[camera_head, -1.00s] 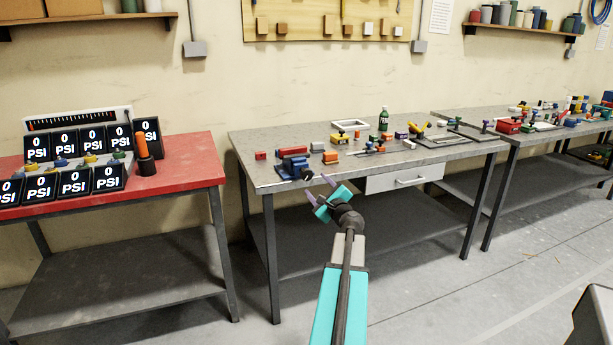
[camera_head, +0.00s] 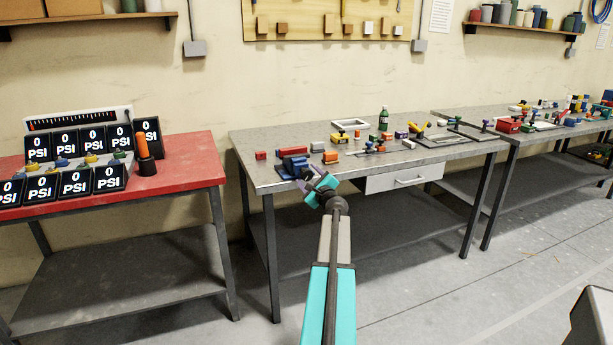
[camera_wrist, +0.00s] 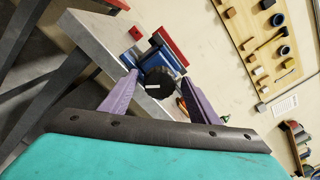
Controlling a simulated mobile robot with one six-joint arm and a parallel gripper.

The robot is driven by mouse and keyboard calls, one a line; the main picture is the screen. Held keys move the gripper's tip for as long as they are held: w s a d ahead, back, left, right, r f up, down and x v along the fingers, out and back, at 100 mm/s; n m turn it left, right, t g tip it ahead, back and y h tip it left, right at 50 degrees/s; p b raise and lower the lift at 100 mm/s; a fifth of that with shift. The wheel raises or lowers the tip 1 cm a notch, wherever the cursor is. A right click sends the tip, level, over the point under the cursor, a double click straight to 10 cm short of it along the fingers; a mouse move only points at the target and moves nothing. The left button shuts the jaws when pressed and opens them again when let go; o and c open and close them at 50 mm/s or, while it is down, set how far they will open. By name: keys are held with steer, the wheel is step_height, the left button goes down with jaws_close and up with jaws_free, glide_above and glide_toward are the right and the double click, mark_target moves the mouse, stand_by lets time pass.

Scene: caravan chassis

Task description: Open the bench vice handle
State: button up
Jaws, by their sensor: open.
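The blue bench vice (camera_head: 294,163) sits at the front left edge of the middle workbench; it also shows in the wrist view (camera_wrist: 156,58). In the wrist view a dark round part with a small white mark (camera_wrist: 160,80) is on the vice's near side, between my fingers in the picture; I cannot tell if it is the handle. My gripper (camera_head: 311,183) is open, its purple fingers spread just in front of the vice. I see no clear contact. The gripper partly hides the vice's near side in the head view.
The grey workbench (camera_head: 245,152) holds a red block (camera_head: 261,155), a long red piece (camera_head: 292,150) and an orange block (camera_head: 331,158) near the vice. A drawer (camera_head: 400,181) hangs under its front edge. A red table (camera_head: 190,165) with gauges stands left. The floor in front is clear.

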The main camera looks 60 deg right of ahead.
steer(key=shift+w+d, duration=0.35)
steer(key=shift+w, duration=0.2)
steer(key=c, duration=1)
steer(key=shift+c, duration=0.2)
steer(key=shift+f+n+b, duration=0.15)
steer(key=shift+n+b, duration=0.45)
steer(key=shift+b, duration=0.55)
steer(key=n+b, duration=0.2)
steer(key=b, duration=0.1)
steer(key=shift+b, duration=0.35)
steer(key=n+b, duration=0.2)
steer(key=b, duration=0.2)
steer(key=shift+n, duration=0.4)
steer(key=shift+r+n+b, duration=0.25)
steer(key=shift+n+b, duration=0.25)
steer(key=shift+b, duration=0.15)
steer(key=shift+r, duration=0.1)
